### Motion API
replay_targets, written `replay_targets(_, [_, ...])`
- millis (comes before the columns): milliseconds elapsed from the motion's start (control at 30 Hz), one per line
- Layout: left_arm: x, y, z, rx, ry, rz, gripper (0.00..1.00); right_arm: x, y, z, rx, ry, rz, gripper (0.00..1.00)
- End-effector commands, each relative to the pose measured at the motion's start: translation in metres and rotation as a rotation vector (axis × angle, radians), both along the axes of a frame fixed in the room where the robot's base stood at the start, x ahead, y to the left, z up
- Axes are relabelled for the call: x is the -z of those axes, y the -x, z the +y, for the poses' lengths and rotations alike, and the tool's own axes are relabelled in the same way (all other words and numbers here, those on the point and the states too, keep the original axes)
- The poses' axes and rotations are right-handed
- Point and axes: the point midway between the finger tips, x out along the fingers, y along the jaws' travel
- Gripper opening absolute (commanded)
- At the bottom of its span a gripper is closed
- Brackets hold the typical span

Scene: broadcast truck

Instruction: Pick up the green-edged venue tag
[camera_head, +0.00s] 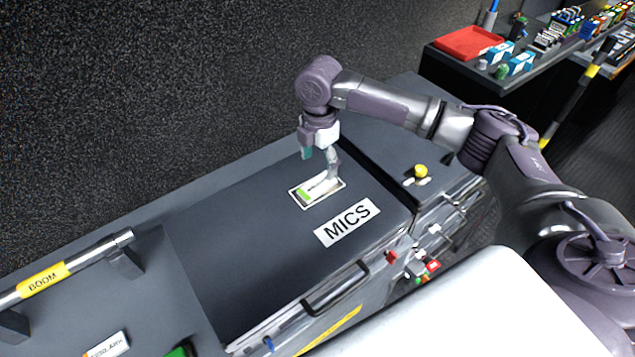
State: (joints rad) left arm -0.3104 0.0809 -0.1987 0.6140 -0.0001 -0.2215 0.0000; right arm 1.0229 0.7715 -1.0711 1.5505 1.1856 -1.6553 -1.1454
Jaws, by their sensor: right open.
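The green-edged venue tag (304,194) is a small pale card with a green end. It lies on a white-bordered rectangle on the dark lid of the case marked MICS (240,262). My right gripper (320,165) is directly above the tag, pointing down, with its fingers apart and nothing between them. One finger overlaps the tag's far right part in the picture, and I cannot tell whether it touches. My left gripper is not in view.
A boom pole (70,266) rests on holders at the left. A yellow knob (421,171) stands right of the lid. A red tray (468,42) and several small boxes sit on the far right counter. The lid around the tag is mostly clear.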

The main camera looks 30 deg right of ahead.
Motion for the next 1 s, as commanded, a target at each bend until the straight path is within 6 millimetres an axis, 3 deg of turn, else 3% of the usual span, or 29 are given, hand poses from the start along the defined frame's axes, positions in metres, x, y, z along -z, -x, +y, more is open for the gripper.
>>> replay_targets(167, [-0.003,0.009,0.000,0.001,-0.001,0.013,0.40,0.018,0.000,0.000,0.001,0.000,0.000,0.76])
replay_targets(333, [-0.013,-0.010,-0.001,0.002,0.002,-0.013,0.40,0.030,0.001,0.003,0.002,0.000,0.002,0.76])
replay_targets(500, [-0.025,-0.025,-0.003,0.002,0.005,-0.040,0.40,0.057,0.003,0.009,0.003,0.000,0.001,0.76])
replay_targets(633, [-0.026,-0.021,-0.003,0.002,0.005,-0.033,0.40,0.070,0.003,0.008,0.002,0.000,0.001,0.76])
replay_targets(867, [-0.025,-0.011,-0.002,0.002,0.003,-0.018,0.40,0.073,0.003,0.008,0.001,0.000,-0.002,0.76])
replay_targets(1000, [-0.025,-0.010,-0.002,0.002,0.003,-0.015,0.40,0.073,0.003,0.008,0.002,0.000,-0.002,0.56])
